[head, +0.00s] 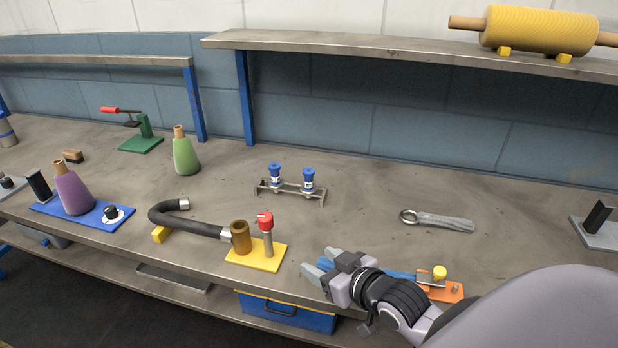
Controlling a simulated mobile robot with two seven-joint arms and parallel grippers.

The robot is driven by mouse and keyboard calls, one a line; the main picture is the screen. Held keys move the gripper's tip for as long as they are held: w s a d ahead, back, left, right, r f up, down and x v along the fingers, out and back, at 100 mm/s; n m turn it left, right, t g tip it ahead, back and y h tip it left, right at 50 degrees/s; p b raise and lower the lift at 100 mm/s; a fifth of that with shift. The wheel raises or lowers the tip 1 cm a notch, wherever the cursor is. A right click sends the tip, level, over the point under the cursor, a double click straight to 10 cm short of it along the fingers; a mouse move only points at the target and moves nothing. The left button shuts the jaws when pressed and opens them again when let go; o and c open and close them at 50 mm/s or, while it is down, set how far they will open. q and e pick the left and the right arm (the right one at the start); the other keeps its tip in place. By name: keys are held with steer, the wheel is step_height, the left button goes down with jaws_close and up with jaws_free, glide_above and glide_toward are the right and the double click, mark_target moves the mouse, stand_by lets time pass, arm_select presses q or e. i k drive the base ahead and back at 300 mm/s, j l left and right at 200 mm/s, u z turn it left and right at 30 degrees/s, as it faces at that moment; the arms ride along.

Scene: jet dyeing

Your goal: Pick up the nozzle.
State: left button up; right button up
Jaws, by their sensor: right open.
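A brass-brown hollow cylinder (240,238), which looks like the nozzle, stands upright on a yellow plate (262,258) near the front edge of the bench. A red-capped metal post (266,234) stands right beside it on the same plate. My right gripper (316,267) is open and empty, to the right of the yellow plate and apart from it, with its fingers pointing left. My left gripper is not in view.
A black hose (188,218) ends close to the cylinder. A rack (292,190) with two blue-topped parts stands behind. An orange plate (440,291) with a yellow knob is partly hidden by my right arm. Bench (360,190) between them is clear.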

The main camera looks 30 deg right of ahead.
mark_target(308, 187)
steer(key=i+l, duration=0.75)
